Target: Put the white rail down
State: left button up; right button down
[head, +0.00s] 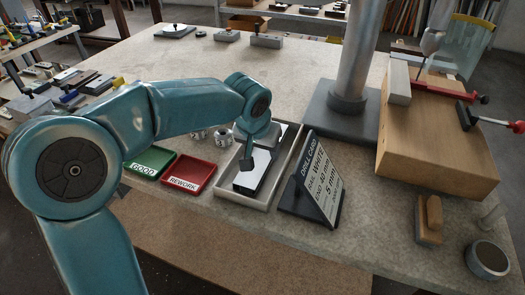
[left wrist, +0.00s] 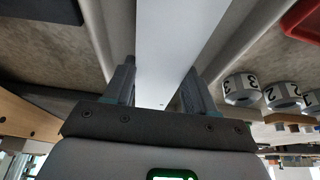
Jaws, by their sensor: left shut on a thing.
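My left gripper (head: 247,163) is above the tray and shut on the rail. In the left wrist view the white rail (left wrist: 172,45) runs between the two fingers of my left gripper (left wrist: 160,88). Tray walls show on both sides of it. I cannot tell whether the rail touches the tray floor. My right gripper is not in view.
The red REWORK tray (head: 190,174) and green GOOD tray (head: 148,163) are left. Numbered white cylinders (left wrist: 240,90) stand nearby. A wooden block (head: 440,145) with clamps is right. The bench behind is mostly clear.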

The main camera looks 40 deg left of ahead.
pick_arm(q)
jog(key=shift+f, duration=0.2)
jog(key=o, duration=1.1)
jog(key=shift+r, duration=0.3)
jog(key=p+v, duration=0.2)
jog(key=v, duration=0.9)
jog(key=shift+s+d+r, duration=0.1)
jog(key=shift+s+r, duration=0.2)
